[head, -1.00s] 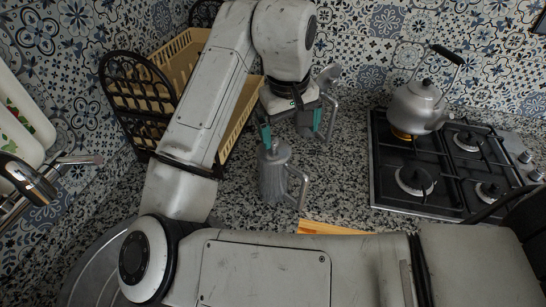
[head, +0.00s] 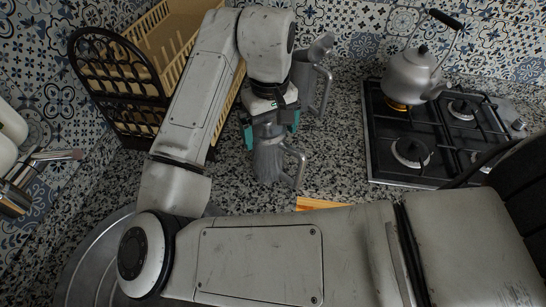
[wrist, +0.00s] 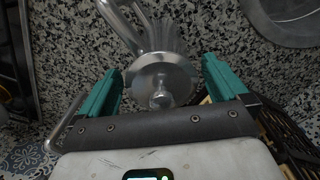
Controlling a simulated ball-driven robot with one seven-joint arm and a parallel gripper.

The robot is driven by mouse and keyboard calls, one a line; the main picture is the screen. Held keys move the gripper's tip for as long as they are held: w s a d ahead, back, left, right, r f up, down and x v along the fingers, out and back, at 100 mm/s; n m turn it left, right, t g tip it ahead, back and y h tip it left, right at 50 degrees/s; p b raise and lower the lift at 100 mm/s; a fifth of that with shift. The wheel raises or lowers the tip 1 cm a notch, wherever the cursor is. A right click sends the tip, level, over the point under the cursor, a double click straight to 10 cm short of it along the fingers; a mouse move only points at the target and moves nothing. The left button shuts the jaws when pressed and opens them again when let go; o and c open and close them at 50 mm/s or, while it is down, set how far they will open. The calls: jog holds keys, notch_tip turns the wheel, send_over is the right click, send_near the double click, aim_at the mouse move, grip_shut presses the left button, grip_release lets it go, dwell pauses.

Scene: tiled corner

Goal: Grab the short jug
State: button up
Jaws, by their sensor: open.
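A grey metal jug (head: 268,162) with a lid and a side handle stands upright on the speckled counter. It appears to be the short jug. In the wrist view its round lid and knob (wrist: 160,82) lie between my teal fingers, with its handle pointing to the top left. My gripper (head: 271,128) is open above and around the jug's top, pointing down. It also shows in the wrist view (wrist: 163,72), with gaps on both sides of the lid. A second metal jug (head: 318,80) stands close behind to the right, partly hidden by my gripper.
A gas hob (head: 415,150) with a kettle (head: 412,78) is to the right. A wooden board edge (head: 318,203) shows in front. Bare counter (head: 335,150) lies between jug and hob.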

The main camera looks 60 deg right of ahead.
aim_at(278, 159)
jog(key=shift+f, duration=1.45)
